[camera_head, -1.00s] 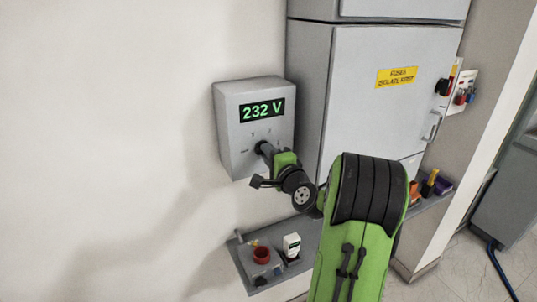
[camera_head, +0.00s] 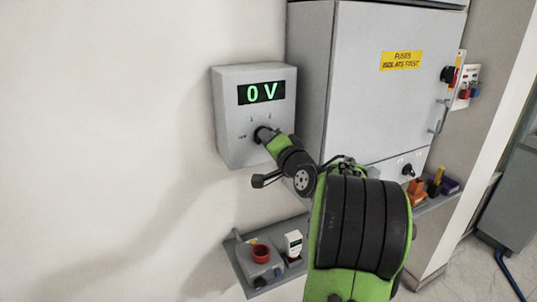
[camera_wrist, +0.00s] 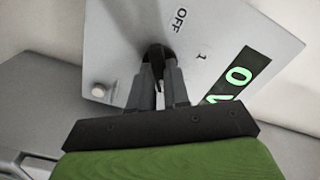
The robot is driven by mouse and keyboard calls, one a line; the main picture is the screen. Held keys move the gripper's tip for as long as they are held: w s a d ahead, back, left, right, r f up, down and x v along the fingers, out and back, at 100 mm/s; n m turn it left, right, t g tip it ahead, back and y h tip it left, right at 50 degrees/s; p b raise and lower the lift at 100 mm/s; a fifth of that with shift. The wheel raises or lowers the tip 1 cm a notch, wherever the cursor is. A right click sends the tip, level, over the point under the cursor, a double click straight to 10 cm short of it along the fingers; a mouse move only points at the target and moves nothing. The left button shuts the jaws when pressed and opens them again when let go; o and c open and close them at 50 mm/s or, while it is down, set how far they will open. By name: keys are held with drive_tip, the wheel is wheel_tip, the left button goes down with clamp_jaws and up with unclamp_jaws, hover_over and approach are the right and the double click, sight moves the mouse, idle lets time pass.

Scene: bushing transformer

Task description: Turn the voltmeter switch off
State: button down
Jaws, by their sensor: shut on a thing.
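The voltmeter (camera_head: 233,98) is a grey box on the wall. Its display (camera_head: 261,92) reads 0 V in green. In the wrist view the voltmeter (camera_wrist: 115,40) appears tilted, with the word OFF and a 1 beside its black rotary switch (camera_wrist: 158,52). My gripper (camera_wrist: 160,80) is shut on the switch knob, and the fingers hide part of it. In the head view my gripper (camera_head: 270,138) reaches the switch from the lower right. The knob's exact pointing direction is hard to tell.
A grey cabinet (camera_head: 370,100) with a yellow fuses label stands right of the voltmeter. More small items lie on a right-hand ledge. The wall at left is bare.

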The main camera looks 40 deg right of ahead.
drive_tip(key=n+b, duration=2)
drive_tip(key=n, duration=0.9)
drive_tip(key=shift+f, duration=0.15)
drive_tip(key=shift+n, duration=0.3)
drive_tip(key=c, duration=1.1)
unclamp_jaws()
